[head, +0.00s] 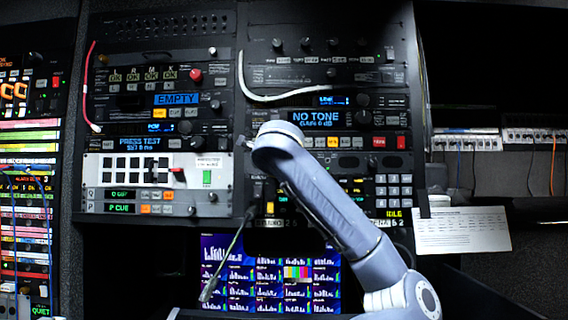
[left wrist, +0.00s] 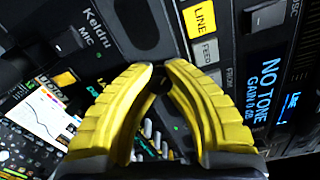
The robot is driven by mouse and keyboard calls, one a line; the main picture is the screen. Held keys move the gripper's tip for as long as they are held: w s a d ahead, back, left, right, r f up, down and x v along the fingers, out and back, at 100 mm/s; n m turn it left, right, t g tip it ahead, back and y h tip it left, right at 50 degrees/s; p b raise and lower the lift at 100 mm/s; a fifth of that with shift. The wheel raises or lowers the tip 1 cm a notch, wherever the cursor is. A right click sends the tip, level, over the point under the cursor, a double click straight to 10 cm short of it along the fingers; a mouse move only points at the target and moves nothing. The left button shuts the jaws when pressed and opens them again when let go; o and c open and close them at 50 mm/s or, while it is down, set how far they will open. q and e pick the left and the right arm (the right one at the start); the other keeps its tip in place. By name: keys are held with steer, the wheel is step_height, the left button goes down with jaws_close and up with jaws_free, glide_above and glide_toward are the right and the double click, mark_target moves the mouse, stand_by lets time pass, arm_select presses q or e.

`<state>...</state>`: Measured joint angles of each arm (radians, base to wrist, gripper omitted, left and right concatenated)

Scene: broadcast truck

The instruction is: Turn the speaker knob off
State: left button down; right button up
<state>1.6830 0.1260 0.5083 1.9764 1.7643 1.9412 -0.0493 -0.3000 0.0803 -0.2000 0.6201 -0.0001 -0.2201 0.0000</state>
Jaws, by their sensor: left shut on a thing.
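In the left wrist view my yellow-fingered left gripper (left wrist: 159,76) has its fingertips brought together around a small dark knob (left wrist: 160,84) on the black panel. Only a little of the knob shows between the fingers, and its pointer or marking is hidden. In the head view, a grey arm of mine crosses the lower middle of the rack and covers this area, so the knob and fingertips cannot be made out there. My right gripper is not in view.
The NO TONE display (head: 318,118) is on the same rack. A gooseneck microphone (head: 226,260) hangs before the monitor (head: 215,255). A white card (head: 462,231) is at the right.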

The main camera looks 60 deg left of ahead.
arm_select(q)
steer(key=n, duration=0.4)
steer(key=shift+s+r, duration=0.1)
steer(key=n, duration=0.5)
steer(key=shift+t, duration=0.3)
steer(key=n, duration=0.5)
steer(key=shift+f+n, duration=0.15)
steer(key=shift+n, duration=0.9)
steer(key=shift+f+n, duration=0.1)
steer(key=shift+n, duration=0.95)
steer(key=shift+f, duration=0.1)
steer(key=c, duration=1.1)
jaws_free()
steer(key=shift+c, duration=0.2)
steer(key=shift+d+r, duration=0.1)
steer(key=shift+r, duration=0.1)
steer(key=v, duration=1.1)
steer(key=shift+s+d, duration=0.3)
